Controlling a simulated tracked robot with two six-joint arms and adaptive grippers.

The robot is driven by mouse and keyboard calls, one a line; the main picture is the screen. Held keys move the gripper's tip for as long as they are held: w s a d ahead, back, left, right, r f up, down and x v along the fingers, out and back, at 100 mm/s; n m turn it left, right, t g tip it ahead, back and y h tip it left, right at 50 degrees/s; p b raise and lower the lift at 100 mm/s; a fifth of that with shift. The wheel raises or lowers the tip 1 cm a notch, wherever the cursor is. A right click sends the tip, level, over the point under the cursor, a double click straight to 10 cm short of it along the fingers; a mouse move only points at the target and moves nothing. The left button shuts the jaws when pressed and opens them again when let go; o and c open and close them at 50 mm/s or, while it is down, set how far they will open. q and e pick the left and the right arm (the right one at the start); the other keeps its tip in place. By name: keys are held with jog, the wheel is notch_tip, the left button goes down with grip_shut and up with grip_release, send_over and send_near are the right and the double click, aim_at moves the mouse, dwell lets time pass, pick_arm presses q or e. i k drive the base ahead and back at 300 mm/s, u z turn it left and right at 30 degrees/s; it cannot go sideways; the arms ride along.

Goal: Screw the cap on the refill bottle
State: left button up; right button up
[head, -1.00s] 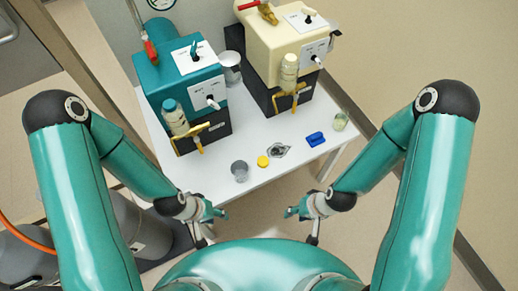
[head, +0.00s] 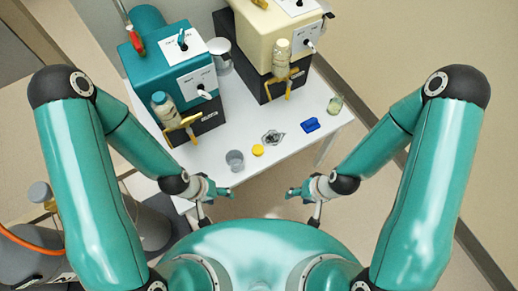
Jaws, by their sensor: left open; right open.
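A small yellow cap (head: 257,150) lies on the white table near its front edge. A pale bottle (head: 281,58) stands likewise at the front of the cream machine. A small glass jar (head: 335,104) stands at the table's right end. I cannot tell which of these is the refill bottle. My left gripper (head: 216,207) is open and empty, off the table's front edge. My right gripper (head: 302,208) is open and empty, to the right of it.
A grey cup (head: 235,160) stands left of the yellow cap. A dark metallic item (head: 272,138) and a blue block (head: 310,125) lie to its right. The teal machine (head: 177,75) and cream machine (head: 268,40) fill the back of the white table (head: 220,180). Grey cylinders stand at lower left.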

aim_at(335, 106)
jog(key=z, duration=1)
jog(key=i, duration=0.15)
jog(key=u, duration=2.5)
jog(key=k, duration=1.3)
jog(key=z, duration=1.05)
jog(key=i, duration=1.3)
